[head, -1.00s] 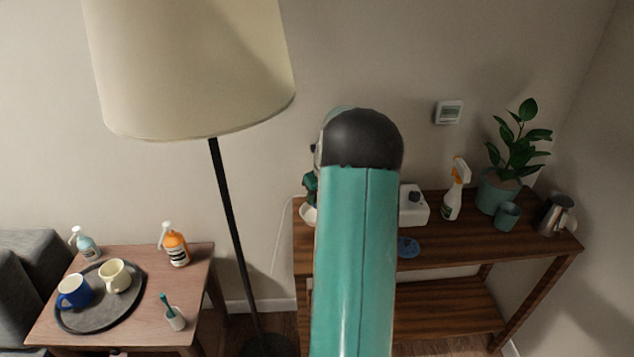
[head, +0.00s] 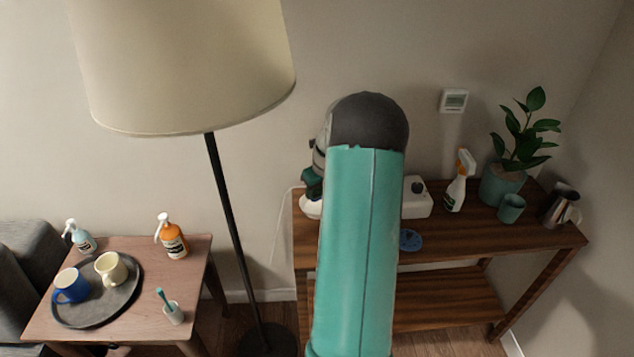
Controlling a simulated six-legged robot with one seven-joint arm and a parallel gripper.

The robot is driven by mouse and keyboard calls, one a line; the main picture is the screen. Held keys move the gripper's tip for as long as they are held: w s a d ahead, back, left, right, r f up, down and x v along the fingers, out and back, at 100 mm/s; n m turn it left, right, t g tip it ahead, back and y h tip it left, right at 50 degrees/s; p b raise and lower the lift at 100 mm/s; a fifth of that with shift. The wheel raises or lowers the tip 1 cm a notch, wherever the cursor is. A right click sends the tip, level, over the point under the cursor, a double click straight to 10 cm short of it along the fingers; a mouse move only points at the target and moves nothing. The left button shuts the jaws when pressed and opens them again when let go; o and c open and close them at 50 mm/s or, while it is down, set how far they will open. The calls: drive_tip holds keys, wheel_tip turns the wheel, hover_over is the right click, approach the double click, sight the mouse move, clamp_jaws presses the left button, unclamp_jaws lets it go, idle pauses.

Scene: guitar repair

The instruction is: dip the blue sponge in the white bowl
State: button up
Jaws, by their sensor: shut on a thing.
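A white bowl (head: 309,208) stands at the left end of the dark wooden console table, partly hidden behind my teal arm. The dark teal end of my arm with my gripper (head: 311,186) shows just above the bowl, at the left edge of the arm. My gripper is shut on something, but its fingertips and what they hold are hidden. I cannot make out the blue sponge for sure. A flat, round blue thing (head: 410,240) lies on the table top just right of my arm; I cannot tell what it is.
The console table (head: 460,232) also holds a white box (head: 417,200), a spray bottle (head: 459,182), a potted plant (head: 503,182), a teal cup (head: 511,208) and a metal pitcher (head: 562,206). A floor lamp (head: 185,70) stands left, beside a side table (head: 195,283) with a tray and bottles.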

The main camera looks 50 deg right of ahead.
sight(317, 199)
drive_tip(key=shift+f, duration=2.4)
drive_tip(key=shift+d+r, duration=0.1)
drive_tip(key=shift+r, duration=0.05)
